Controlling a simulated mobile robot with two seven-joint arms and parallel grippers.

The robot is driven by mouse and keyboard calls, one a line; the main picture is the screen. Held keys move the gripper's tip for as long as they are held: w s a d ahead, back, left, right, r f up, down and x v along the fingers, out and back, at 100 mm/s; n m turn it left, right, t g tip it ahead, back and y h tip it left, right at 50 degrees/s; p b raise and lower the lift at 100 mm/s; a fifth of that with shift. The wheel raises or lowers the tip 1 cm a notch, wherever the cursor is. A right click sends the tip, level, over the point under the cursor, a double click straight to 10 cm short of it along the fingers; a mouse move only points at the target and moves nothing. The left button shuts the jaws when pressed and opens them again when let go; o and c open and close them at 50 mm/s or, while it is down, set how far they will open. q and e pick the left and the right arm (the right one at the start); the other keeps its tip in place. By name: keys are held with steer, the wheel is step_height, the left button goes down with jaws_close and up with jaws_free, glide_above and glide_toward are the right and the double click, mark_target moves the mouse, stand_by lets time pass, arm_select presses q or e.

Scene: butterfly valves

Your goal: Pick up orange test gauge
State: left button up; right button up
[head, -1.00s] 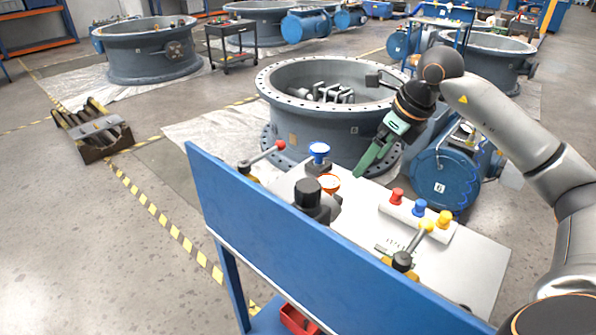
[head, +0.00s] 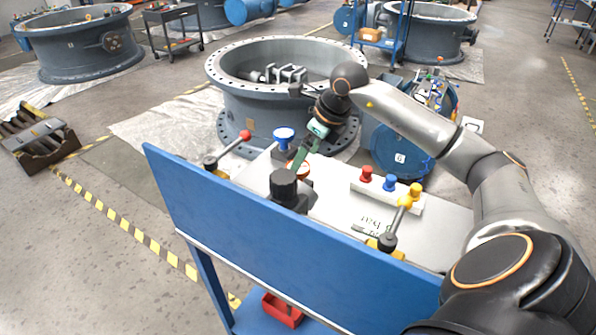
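The orange test gauge (head: 304,168) is a small round orange-rimmed piece on the white top of the blue bench, behind the black knob. It is partly hidden by the knob and by my fingers. My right gripper (head: 296,164), with green fingers, reaches down to the gauge's left edge from behind. I cannot tell whether the fingers touch it or how far apart they are. My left gripper is out of view.
A large grey flanged ring (head: 255,110) stands behind.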

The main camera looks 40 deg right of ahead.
mark_target(298, 178)
steer(key=shift+x, duration=1.95)
steer(key=shift+w+d+r, duration=0.1)
steer(key=shift+w, duration=0.05)
steer(key=c, duration=1.2)
steer(key=shift+r, duration=0.15)
